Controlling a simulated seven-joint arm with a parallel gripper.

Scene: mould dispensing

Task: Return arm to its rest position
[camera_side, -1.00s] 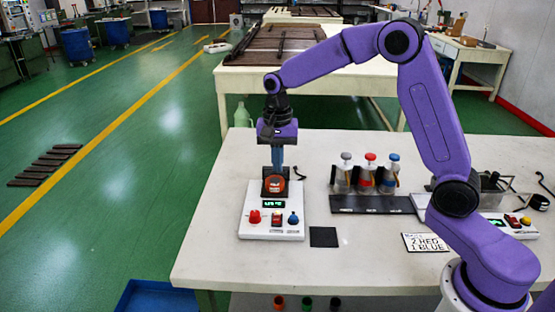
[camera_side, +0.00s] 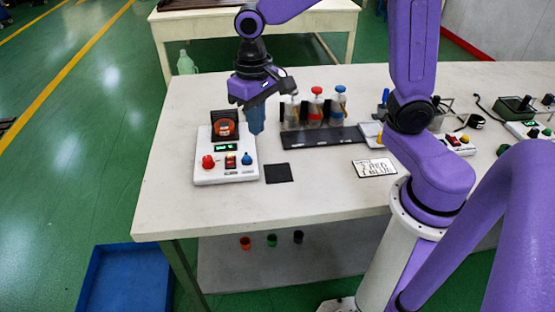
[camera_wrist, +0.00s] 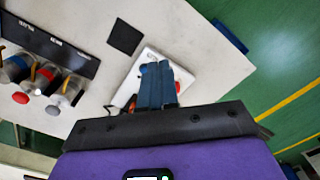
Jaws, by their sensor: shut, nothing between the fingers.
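My gripper (camera_side: 256,128) is shut and empty, its blue fingers pointing down above the table, just right of the white machine's holder in the side view. In the wrist view the shut fingers (camera_wrist: 158,72) partly cover the white machine (camera_wrist: 146,62). In the side view the white machine (camera_side: 240,174) has a green display, a red and a blue knob, and a dark holder with an orange-red round piece (camera_side: 225,128). My arm is bent above the white table (camera_side: 320,205).
A dark rack (camera_side: 322,138) holds bottles with white, red (camera_side: 316,91) and blue (camera_side: 341,89) tops, right of my gripper. A black square (camera_side: 278,173) and a lettered card (camera_side: 375,168) lie in front. More devices stand at the right. A blue bin (camera_side: 128,280) is on the floor.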

